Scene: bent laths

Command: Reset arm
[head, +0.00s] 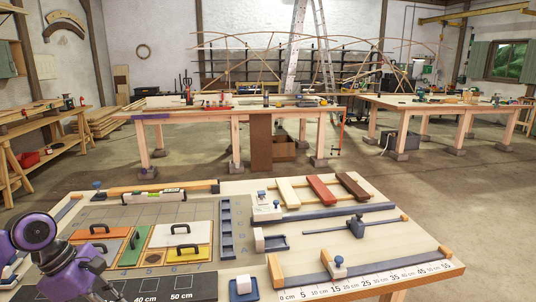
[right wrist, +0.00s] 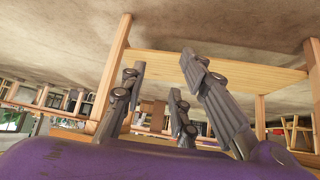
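My left arm (head: 85,262) comes in at the lower left of the head view, purple and dark grey, beside the near workbench's left end. It runs down past the bottom edge, and I cannot make out its gripper's fingers. My right gripper (right wrist: 172,105) shows in the right wrist view with its grey fingers spread apart. Nothing is between them. Behind the fingers are wooden beams, legs and floor, seen upside down. The right arm does not show in the head view.
The near workbench (head: 390,240) carries coloured panels with black handles (head: 182,234), laths (head: 321,188), a long ruler and blue-grey fixtures. Its edges lie close to my left arm. Open concrete floor (head: 440,185) lies beyond, before two more benches.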

